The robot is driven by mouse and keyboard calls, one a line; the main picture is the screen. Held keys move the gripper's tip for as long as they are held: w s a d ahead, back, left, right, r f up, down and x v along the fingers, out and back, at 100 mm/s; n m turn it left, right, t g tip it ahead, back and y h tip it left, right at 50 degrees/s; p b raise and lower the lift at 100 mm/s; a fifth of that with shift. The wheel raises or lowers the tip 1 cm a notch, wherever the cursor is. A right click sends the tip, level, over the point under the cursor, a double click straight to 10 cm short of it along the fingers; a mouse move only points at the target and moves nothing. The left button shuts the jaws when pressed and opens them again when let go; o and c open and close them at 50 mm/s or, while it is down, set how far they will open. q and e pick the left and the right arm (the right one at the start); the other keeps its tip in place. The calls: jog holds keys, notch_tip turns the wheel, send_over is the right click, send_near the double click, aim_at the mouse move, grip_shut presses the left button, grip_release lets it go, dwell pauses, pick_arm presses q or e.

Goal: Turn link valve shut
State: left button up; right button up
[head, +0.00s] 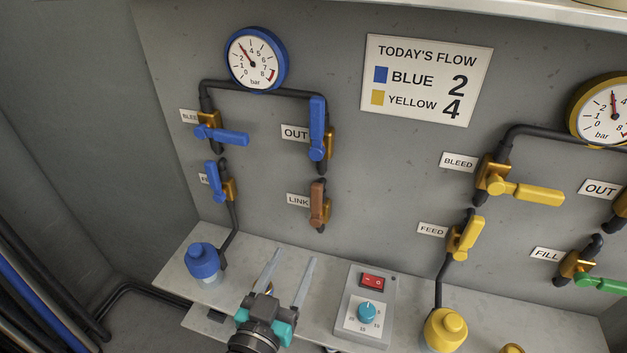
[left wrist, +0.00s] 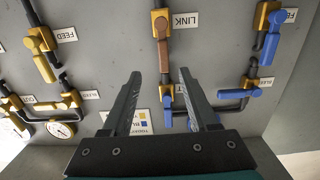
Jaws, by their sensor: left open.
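The link valve has a brown lever (head: 318,204) on a brass body, beside the LINK label (head: 299,200) on the grey panel. Its lever stands vertical, in line with its short black pipe. In the left wrist view, where the panel shows upside down, the brown lever (left wrist: 163,55) is just beyond the fingertips. My left gripper (head: 292,258) is open and empty, below the link valve in the head view, with its fingers pointing up. In the left wrist view the two fingers (left wrist: 159,73) are spread apart. My right gripper is not in view.
Blue-handled valves (head: 318,130) and a blue-rimmed gauge (head: 254,60) are above and left of the link valve. Yellow-handled valves (head: 468,238) are to the right. A control box (head: 363,308) and a blue cap (head: 203,262) stand on the shelf (head: 170,272) below.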

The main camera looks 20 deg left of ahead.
aim_at(315, 199)
pick_arm(q)
jog(key=w, duration=0.5)
jog(key=w+r+b, duration=0.1)
jog(key=w, duration=0.4)
jog(key=w+r, duration=0.1)
jog(key=w, duration=0.4)
jog(key=shift+w, duration=0.3)
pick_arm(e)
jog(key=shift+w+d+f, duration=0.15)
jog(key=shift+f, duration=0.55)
pick_arm(q)
jog(key=shift+c, duration=0.2)
grip_shut()
dwell(0.3)
